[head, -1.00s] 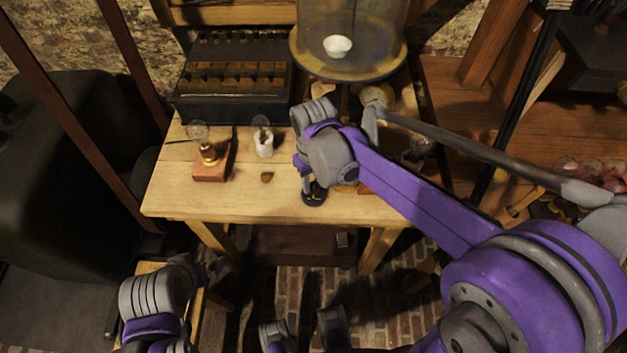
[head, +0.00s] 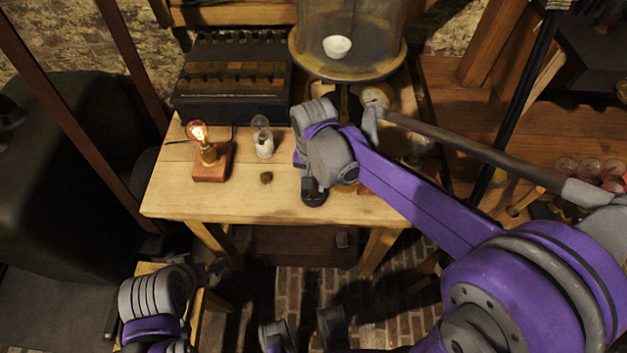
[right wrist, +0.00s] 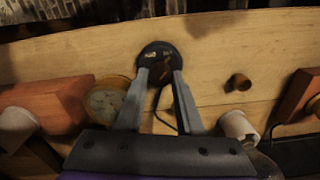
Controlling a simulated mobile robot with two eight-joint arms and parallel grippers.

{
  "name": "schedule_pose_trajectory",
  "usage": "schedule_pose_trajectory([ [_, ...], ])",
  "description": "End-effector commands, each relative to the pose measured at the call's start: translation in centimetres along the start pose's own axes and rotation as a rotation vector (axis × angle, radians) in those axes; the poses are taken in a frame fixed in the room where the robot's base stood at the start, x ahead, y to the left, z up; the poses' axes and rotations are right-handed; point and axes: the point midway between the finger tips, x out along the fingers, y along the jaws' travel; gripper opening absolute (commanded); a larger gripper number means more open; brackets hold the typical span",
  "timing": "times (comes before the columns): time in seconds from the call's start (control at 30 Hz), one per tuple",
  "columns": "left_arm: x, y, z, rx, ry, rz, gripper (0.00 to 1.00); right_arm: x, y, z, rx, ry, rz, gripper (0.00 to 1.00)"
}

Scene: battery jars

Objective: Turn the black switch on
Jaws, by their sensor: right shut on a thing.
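The black switch (head: 315,201) stands near the front edge of the wooden table, mostly covered by my right gripper (head: 313,188) in the head view. In the right wrist view its round black base (right wrist: 160,49) shows at the fingertips of my right gripper (right wrist: 163,78). The two fingers come together on the switch's lever, which is largely hidden. A bulb on a red-brown block (head: 208,172) glows orange on the table's left side. My left arm is low at the left of the head view; its gripper (head: 203,272) is too dark to read.
A bulb in a white holder (head: 264,146) and a small brown knob (head: 266,178) stand left of the switch. A dark battery box (head: 232,105) and a glass jar on a round base (head: 350,72) are behind. The table's front left (head: 190,208) is clear.

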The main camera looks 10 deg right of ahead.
Motion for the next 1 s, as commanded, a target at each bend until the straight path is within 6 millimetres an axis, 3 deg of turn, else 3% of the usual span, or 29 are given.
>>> schedule_pose_trajectory([
  [0.6, -0.01, 0.00, -0.01, 0.000, 0.000, 0.000, 1.00, -0.07, -0.01, -0.07, 0.042, 0.002, 0.000, 0.00],
  [0.63, -0.01, 0.00, -0.01, 0.000, 0.000, 0.000, 1.00, -0.07, -0.01, -0.07, 0.042, 0.002, 0.000, 0.40],
  [0.7, -0.01, 0.00, -0.01, 0.000, 0.000, 0.000, 1.00, -0.07, 0.00, -0.06, 0.041, 0.001, 0.000, 0.52],
  [0.8, -0.01, 0.00, -0.01, 0.000, 0.000, 0.000, 1.00, -0.05, 0.00, -0.05, 0.041, 0.001, 0.000, 0.66],
  [1.0, 0.00, 0.00, 0.00, 0.000, 0.000, 0.000, 1.00, -0.03, 0.00, -0.03, 0.040, 0.001, 0.000, 0.66],
])
